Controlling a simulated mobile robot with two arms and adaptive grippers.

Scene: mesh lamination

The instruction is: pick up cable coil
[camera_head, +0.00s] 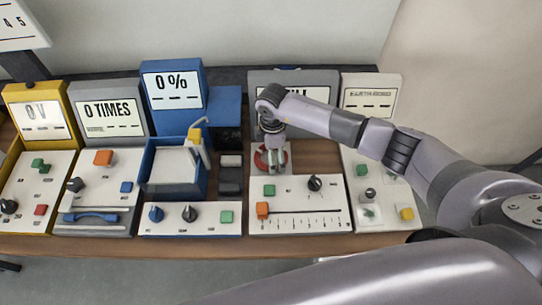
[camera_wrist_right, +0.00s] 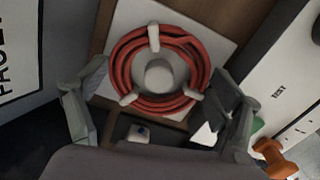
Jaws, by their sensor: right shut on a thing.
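The cable coil (camera_head: 261,160) is a ring of red cable. In the right wrist view the coil (camera_wrist_right: 119,62) lies around a pale round hub with white prongs, over a white square plate (camera_wrist_right: 222,45). My right gripper (camera_head: 271,158) reaches down over it from above and hides part of it in the head view. Whether the coil is raised off the plate I cannot tell. My left gripper is not in view.
A panel with a slider scale and an orange knob (camera_head: 262,210) stands in front of the coil. A blue open box (camera_head: 203,180) and dark blocks (camera_head: 231,175) are to the left. A white panel with a yellow button (camera_head: 406,214) is to the right.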

